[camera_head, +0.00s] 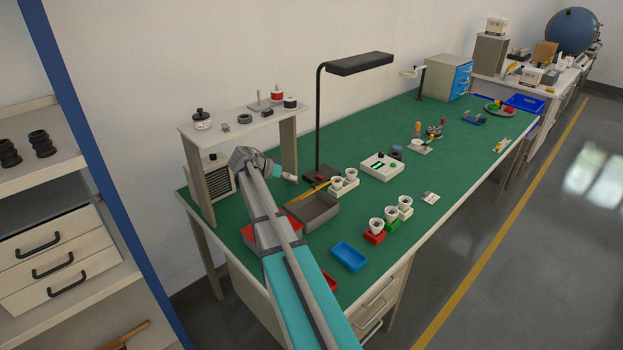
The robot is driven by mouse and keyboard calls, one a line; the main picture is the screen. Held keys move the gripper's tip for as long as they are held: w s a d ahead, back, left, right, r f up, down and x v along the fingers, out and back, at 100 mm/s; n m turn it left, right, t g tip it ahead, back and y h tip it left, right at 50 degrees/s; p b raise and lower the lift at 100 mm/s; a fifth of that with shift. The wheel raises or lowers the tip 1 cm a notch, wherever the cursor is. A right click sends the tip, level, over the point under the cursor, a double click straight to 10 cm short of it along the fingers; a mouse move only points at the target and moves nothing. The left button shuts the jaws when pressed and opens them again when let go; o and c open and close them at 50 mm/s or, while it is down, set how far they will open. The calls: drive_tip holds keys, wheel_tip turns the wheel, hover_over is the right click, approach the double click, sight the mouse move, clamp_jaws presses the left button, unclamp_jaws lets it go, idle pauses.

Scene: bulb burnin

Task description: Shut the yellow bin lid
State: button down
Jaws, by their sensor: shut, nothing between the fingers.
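No bin with a clearly yellow lid can be made out. My arm reaches up from the bottom and hides part of the bench's left end. My gripper (291,177) is small in view, shut and empty, in front of the raised shelf and up and left of the yellow strip. I cannot tell whether it touches anything.
The raised shelf (243,121) and a black lamp (319,120) stand behind the gripper. A red tray (248,233) lies partly behind my arm. A blue tray (349,257) and cups on coloured blocks (375,236) sit near the front edge. The green bench top (450,170) has clear room farther right.

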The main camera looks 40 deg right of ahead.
sight(313, 186)
drive_tip(key=shift+w+a+r+y+p, duration=0.15)
drive_tip(key=shift+a+r+y+p, duration=0.15)
drive_tip(key=shift+a+r, duration=0.15)
drive_tip(key=shift+d+f, duration=0.1)
drive_tip(key=b+x, duration=0.5)
drive_tip(key=x, duration=0.3)
drive_tip(key=shift+f, duration=0.1)
drive_tip(key=shift+b+x, duration=0.45)
drive_tip(key=shift+x, duration=0.45)
drive_tip(key=shift+a, duration=0.35)
drive_tip(key=shift+d, duration=0.35)
